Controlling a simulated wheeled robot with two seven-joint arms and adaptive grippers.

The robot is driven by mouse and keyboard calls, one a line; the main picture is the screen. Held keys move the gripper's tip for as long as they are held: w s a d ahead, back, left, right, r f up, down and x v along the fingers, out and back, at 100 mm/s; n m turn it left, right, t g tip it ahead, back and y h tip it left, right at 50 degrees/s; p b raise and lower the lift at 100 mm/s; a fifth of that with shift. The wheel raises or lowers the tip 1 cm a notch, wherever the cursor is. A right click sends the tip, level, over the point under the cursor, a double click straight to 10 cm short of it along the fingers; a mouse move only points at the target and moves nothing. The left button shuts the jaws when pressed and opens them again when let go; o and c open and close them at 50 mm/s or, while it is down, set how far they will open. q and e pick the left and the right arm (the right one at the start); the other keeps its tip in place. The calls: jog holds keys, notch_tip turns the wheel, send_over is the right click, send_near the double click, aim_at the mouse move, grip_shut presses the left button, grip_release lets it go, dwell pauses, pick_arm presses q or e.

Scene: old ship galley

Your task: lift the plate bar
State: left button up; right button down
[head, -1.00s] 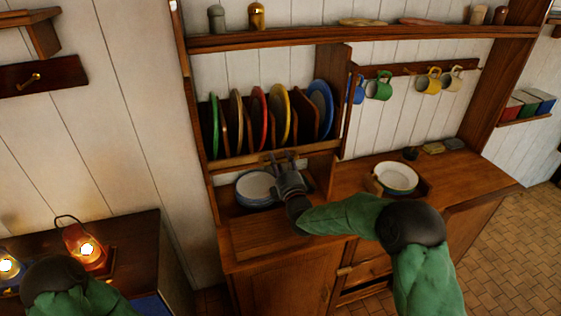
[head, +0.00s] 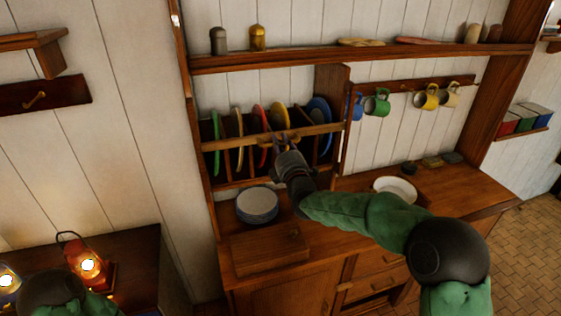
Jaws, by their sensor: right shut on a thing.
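The plate bar (head: 230,142) is a wooden rail running across the front of the plate rack. It stands about halfway up the plates, clear of the rack's lower ledge. My right gripper (head: 284,142) is shut on the bar right of its middle, and its fingers hide a short stretch of it. Behind the bar, several coloured plates stand on edge, among them a green one (head: 217,140), a red one (head: 259,122) and a blue one (head: 321,115). My left gripper is not in view; only part of my left arm shows at the lower left.
A stack of plates (head: 257,204) sits on the counter below the rack, beside a wooden board (head: 268,248). A white dish (head: 395,188) stands to the right. Mugs hang from a rail, including a green one (head: 377,102). A lit red lantern (head: 88,262) stands at lower left.

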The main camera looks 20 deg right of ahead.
aim_at(281, 142)
notch_tip(281, 142, up, 10)
jog(key=shift+f+p, duration=0.25)
jog(key=shift+p, duration=0.85)
jog(key=shift+d+r, duration=0.1)
jog(key=shift+r, duration=0.15)
jog(key=c, duration=1.2)
grip_release()
jog(key=shift+o, duration=0.5)
jog(key=shift+s+f, duration=0.1)
jog(key=shift+f, duration=0.2)
jog(key=s+f, duration=0.2)
jog(key=s, duration=0.9)
jog(key=shift+s+d, duration=0.15)
jog(key=shift+s, duration=0.15)
jog(key=shift+f, duration=0.15)
